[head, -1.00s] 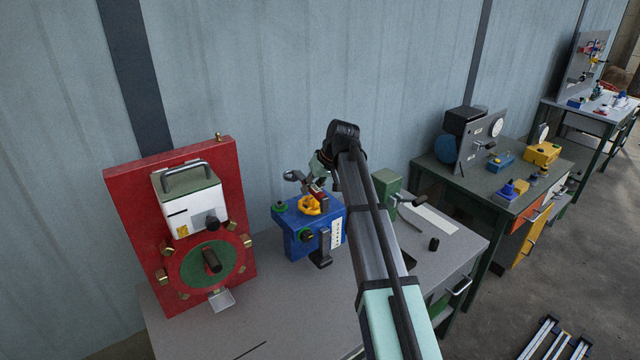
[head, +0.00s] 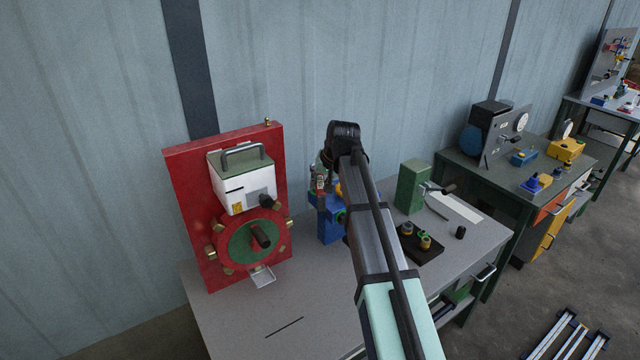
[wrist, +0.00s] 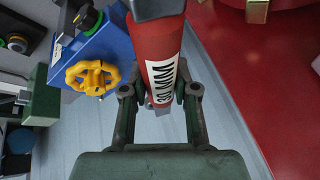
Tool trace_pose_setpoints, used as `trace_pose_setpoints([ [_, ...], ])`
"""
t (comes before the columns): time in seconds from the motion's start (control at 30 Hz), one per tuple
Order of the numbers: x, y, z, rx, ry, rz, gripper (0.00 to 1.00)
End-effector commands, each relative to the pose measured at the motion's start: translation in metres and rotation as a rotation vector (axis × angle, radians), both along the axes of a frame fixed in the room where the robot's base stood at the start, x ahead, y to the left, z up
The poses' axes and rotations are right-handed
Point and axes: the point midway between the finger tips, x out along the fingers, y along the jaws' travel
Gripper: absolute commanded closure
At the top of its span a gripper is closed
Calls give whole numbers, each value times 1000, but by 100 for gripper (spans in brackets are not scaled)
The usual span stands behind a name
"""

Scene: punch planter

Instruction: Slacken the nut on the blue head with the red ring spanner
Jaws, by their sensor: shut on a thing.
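My gripper (wrist: 160,95) is shut on a red handle marked with a white size label, the red ring spanner (wrist: 155,45). The spanner's ring end is not clearly visible. In the head view my gripper (head: 322,180) is beside the left part of the blue head (head: 330,228), which my arm partly hides. In the wrist view the blue head (wrist: 103,50) is left of the spanner, with a yellow handwheel (wrist: 92,77) and a dark knob with a green ring (wrist: 86,18). I cannot make out which part is the nut.
A red panel (head: 187,195) with a white box and green disc stands close on the left. Right of my arm are a green block (head: 411,187) and a black tray (head: 425,252) with fittings.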

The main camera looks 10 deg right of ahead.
Motion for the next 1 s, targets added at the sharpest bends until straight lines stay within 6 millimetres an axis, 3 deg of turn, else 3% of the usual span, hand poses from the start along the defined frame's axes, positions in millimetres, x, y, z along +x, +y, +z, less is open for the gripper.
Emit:
trace_pose_setpoints([
  [0.27, 0, 0, -10, 0, -5, 0, 100],
  [0.63, 0, 0, -47, 1, -4, 1, 100],
  [1.0, 0, 0, -44, 0, -6, 1, 100],
])
